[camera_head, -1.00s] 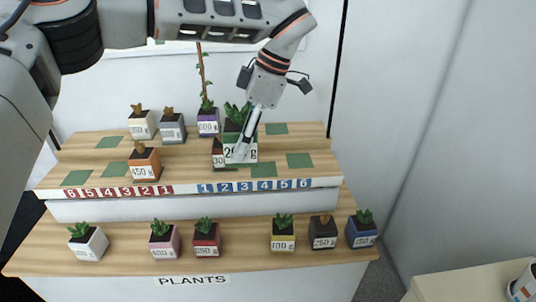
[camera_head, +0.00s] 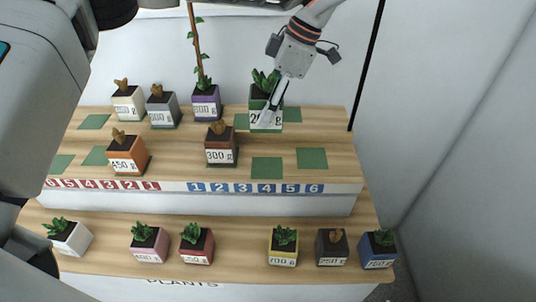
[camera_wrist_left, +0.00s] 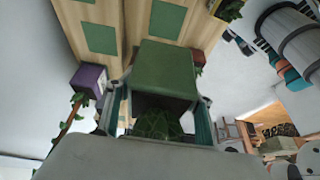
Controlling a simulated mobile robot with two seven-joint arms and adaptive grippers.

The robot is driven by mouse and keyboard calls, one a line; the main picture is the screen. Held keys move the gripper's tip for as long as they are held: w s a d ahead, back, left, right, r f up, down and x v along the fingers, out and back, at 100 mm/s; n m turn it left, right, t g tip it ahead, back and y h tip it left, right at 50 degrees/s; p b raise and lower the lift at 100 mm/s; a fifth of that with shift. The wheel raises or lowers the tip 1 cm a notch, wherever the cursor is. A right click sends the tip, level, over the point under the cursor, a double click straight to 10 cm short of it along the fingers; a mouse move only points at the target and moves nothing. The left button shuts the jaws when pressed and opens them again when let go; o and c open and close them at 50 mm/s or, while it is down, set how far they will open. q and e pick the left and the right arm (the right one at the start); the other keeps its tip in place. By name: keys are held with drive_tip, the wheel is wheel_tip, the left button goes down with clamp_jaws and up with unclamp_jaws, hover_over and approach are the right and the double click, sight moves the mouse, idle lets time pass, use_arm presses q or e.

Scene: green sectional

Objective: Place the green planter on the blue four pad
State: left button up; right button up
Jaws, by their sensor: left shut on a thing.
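The green planter (camera_head: 260,102), with a leafy plant and a white weight label, is at the back of the upper shelf in the head view. My left gripper (camera_head: 271,106) is shut on it; the fingers partly hide its label. In the left wrist view the planter (camera_wrist_left: 166,69) sits between the two fingers (camera_wrist_left: 160,112). I cannot tell whether it touches the shelf. The green pad in line with blue number 4 (camera_head: 267,168) is bare, in the front row, nearer the head camera than the planter.
A brown 300 g planter (camera_head: 221,152) stands left of that pad. A purple planter (camera_head: 206,105) with a tall stem stands left of the held one. A bare pad (camera_head: 312,158) lies at right. Several planters line the lower shelf (camera_head: 220,275).

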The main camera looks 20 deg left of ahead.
use_arm(q)
wheel_tip(320, 180, down, 12)
drive_tip(key=shift+r+p, duration=0.25)
drive_tip(key=shift+p, duration=0.1)
drive_tip(key=shift+f, duration=1.95)
use_arm(e)
drive_tip(key=shift+d, duration=0.45)
drive_tip(key=shift+s, duration=0.1)
use_arm(q)
drive_tip(key=o, duration=1.2)
drive_tip(key=shift+f, duration=0.1)
drive_tip(key=shift+o, duration=0.2)
use_arm(e)
drive_tip(key=shift+a, duration=0.15)
